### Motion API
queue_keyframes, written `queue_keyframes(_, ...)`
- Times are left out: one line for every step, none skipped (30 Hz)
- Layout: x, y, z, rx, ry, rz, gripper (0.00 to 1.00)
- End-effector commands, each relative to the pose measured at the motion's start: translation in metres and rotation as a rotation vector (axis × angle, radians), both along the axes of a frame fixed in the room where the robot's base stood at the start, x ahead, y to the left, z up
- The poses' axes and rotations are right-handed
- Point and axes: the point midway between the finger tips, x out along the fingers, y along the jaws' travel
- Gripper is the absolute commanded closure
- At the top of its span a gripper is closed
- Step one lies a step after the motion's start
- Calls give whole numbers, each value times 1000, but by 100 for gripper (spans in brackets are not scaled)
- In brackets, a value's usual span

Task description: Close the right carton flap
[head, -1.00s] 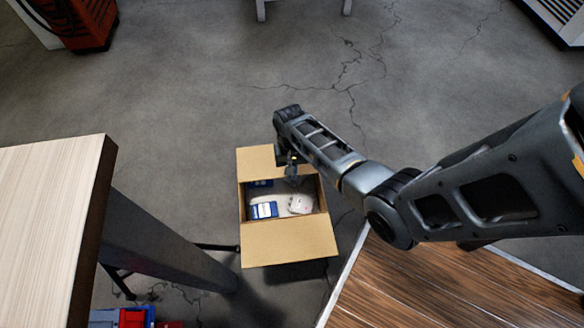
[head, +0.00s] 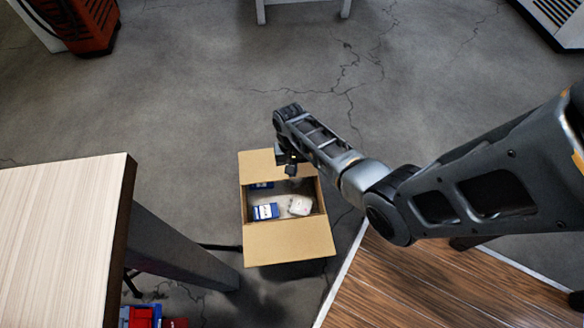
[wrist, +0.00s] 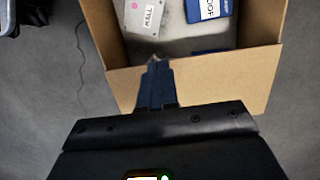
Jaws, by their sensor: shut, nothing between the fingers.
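The open cardboard carton (head: 317,200) stands on the floor, and its inside shows from above. Its near flap (head: 290,242) is folded outward toward the bottom of the head view. Its far flap (head: 258,163) is folded outward on the opposite side, partly hidden by my arm. I cannot tell which of them the task calls right. My gripper (head: 291,170) is shut and empty, at the far flap. In the wrist view my fingertips (wrist: 158,66) overlap the flap (wrist: 215,80) nearest the gripper, close to the carton's opening. I cannot tell whether they touch it.
Inside the carton lie a white device (head: 300,206) and blue packs, one at the front (head: 265,211). A pale table (head: 60,220) stands left and a dark wooden surface (head: 430,280) lies right. Open floor (head: 200,90) is beyond the carton.

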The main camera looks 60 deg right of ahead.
Motion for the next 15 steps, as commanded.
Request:
queue_keyframes(0,0,14,0,0,1,100)
queue_keyframes(0,0,18,0,0,1,100)
queue_keyframes(0,0,23,1,0,1,100)
queue_keyframes(0,0,27,1,0,1,100)
queue_keyframes(0,0,33,0,-2,1,100)
queue_keyframes(0,1,42,1,-1,1,100)
queue_keyframes(0,0,49,-1,-2,1,100)
queue_keyframes(0,0,56,0,-2,1,100)
queue_keyframes(0,0,64,-1,-2,1,100)
queue_keyframes(0,1,70,0,-2,1,100)
queue_keyframes(0,1,76,0,-2,1,100)
queue_keyframes(0,1,83,0,-2,1,100)
queue_keyframes(0,1,89,0,-2,1,100)
queue_keyframes(0,1,93,0,0,1,100)
queue_keyframes(0,0,99,-1,-1,0,100)
